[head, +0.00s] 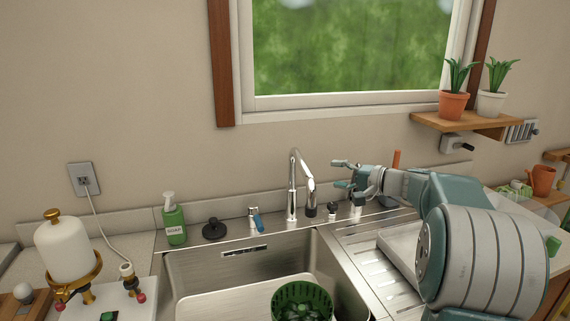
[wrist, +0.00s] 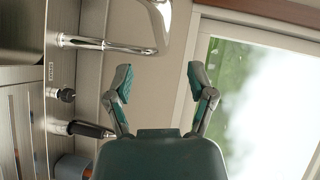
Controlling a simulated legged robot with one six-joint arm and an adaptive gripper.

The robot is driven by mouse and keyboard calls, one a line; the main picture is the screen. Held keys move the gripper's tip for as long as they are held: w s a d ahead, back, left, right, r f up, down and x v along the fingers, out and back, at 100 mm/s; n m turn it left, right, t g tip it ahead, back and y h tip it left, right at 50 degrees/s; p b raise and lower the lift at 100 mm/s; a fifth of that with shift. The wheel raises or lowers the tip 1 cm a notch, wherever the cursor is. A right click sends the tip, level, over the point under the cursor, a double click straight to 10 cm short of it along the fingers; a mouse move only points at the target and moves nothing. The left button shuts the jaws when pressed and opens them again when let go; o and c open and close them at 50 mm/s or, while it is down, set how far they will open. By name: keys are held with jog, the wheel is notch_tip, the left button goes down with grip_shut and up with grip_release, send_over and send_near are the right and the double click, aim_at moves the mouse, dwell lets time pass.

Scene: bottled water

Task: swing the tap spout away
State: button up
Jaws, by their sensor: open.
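The chrome tap (head: 292,190) stands behind the sink in the head view. Its spout (head: 309,183) curves over at the top and comes down on the right, towards my gripper. My gripper (head: 341,174) is open and empty, just right of the spout and apart from it. In the wrist view the two green-padded fingers of my gripper (wrist: 160,78) are spread with nothing between them. The chrome tap (wrist: 110,45) lies at the upper left there, outside the fingers, with its curved part (wrist: 160,18) cut off by the top edge.
The steel sink (head: 180,267) holds a green colander (head: 302,300). A soap bottle (head: 174,222), a black stopper (head: 214,230) and a blue-handled fitting (head: 256,219) stand left of the tap. A small black-topped fitting (head: 332,208) is below my gripper. The window (head: 345,101) is behind.

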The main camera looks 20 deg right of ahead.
aim_at(301, 168)
jog(key=x, duration=1.1)
jog(key=shift+w, duration=0.3)
jog(key=shift+d, duration=0.65)
jog(key=shift+a, duration=0.1)
jog(key=c, duration=0.9)
jog(key=shift+a+f, duration=0.1)
jog(key=shift+a, duration=0.25)
grip_shut()
